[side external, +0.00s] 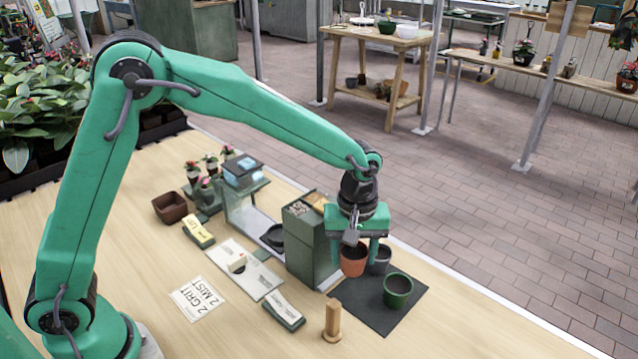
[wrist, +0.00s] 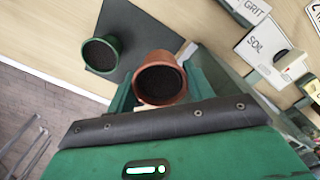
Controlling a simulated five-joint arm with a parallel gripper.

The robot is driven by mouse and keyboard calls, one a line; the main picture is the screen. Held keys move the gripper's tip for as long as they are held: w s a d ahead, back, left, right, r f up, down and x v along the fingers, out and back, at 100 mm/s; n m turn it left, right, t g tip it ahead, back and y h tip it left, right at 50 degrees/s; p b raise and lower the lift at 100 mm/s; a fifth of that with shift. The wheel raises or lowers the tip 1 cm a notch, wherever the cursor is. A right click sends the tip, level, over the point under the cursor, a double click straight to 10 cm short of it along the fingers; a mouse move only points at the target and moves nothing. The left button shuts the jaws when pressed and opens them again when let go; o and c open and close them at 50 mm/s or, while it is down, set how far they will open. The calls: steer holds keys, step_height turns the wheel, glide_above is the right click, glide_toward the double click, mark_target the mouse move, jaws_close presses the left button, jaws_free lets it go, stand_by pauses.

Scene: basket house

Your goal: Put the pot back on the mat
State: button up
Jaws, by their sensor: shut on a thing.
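My gripper (side external: 354,251) is shut on a terracotta pot (side external: 353,265), with one green finger on each side of it. The pot is upright and also shows in the wrist view (wrist: 161,80), dark soil inside. The dark mat (side external: 358,309) lies below and in front of it; the wrist view shows a bare part of the mat (wrist: 138,38). I cannot tell the pot's exact height above the surface. A green pot (side external: 397,290) with dark soil stands on the mat, and shows left of the held pot in the wrist view (wrist: 101,55).
A dark grey pot (side external: 380,264) is close behind my gripper's right finger. A tall dark green box (side external: 309,245) stands just left of my gripper. A wooden peg-like tool (side external: 332,321) stands in front of the mat. A white label (side external: 198,298) lies on the open table.

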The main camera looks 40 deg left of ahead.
steer(key=shift+f, duration=0.1)
steer(key=shift+f, duration=3.3)
steer(key=shift+f, duration=0.25)
steer(key=o, duration=1.6)
steer(key=shift+r, duration=0.1)
steer(key=shift+r, duration=2.4)
steer(key=shift+r, duration=0.2)
